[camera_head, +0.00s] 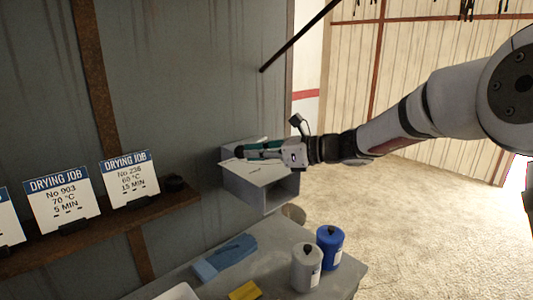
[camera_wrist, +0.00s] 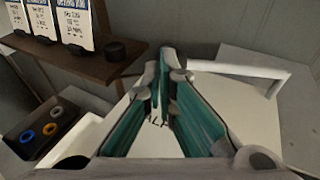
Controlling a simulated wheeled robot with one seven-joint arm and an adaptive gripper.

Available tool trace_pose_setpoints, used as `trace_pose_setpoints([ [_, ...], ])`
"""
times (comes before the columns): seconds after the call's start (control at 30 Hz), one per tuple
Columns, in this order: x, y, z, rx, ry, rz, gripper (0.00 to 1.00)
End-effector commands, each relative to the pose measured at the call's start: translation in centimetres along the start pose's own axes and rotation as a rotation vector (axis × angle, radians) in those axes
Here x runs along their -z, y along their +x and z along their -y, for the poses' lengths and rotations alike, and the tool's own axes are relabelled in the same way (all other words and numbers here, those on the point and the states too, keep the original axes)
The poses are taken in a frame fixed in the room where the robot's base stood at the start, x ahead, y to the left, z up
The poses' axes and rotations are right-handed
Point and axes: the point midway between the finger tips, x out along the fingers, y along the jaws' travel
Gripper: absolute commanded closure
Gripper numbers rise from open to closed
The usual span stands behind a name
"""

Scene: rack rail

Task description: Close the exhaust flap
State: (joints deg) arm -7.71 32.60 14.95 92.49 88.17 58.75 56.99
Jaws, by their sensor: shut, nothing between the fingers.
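A light grey exhaust box (camera_head: 262,197) juts from the grey wall, with its front opening facing right. A pale panel that looks like its flap (camera_head: 262,173) lies tilted over the top, under my gripper. The flap's exact angle is hard to judge. My gripper (camera_head: 240,152) is shut and empty, reaching left over the box with its fingers close to the wall. In the wrist view the teal-padded fingers (camera_wrist: 165,62) meet in front of a pale panel (camera_wrist: 250,115). A white bar-like edge (camera_wrist: 240,68) shows right of the fingertips. Contact with the flap cannot be told.
Drying job cards (camera_head: 130,180) stand on a brown shelf (camera_head: 60,240) at left, with a small black knob-like item (camera_head: 174,183). Below the box, a grey table (camera_head: 335,287) holds a blue canister (camera_head: 330,246), a grey canister (camera_head: 306,268) and a blue cloth-like item (camera_head: 225,257). Floor at right is clear.

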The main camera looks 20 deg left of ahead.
Motion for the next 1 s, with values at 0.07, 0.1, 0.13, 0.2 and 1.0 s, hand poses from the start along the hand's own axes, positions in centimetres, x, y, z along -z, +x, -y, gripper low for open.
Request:
trace_pose_setpoints([
  [0.07,-0.2,0.9,-0.1,-0.003,0.0,0.002,1.0],
  [0.1,-0.2,1.3,-0.2,-0.002,-0.001,0.001,1.0],
  [0.13,-0.3,1.6,-0.2,-0.002,0.0,0.001,1.0],
  [0.2,-0.4,2.2,-0.2,-0.002,0.0,0.001,1.0],
  [1.0,-0.8,4.2,-0.1,-0.001,0.0,0.001,1.0],
])
